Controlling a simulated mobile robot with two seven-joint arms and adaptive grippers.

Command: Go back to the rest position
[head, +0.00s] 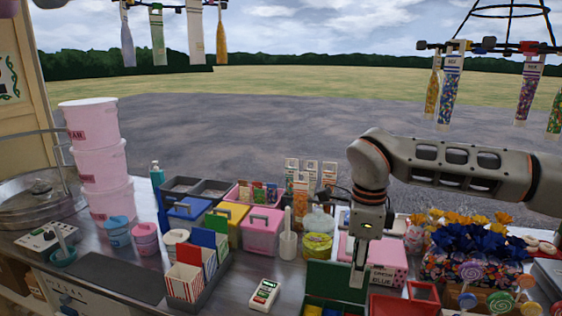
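My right arm reaches in from the right side of the head view. My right gripper (358,277) points straight down over the counter, in front of the pink box at the right. Its fingers show as one narrow pale shape, so I cannot tell whether they are open or shut. I see no object clearly held in it. My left gripper is not in view.
The counter (225,292) is crowded. Pink tubs (100,165) are stacked at left. Lidded boxes (262,230), a card reader (264,293), a green panel (335,279) and blue-wrapped sweets (470,245) surround the gripper. Bags (449,85) hang above my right arm.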

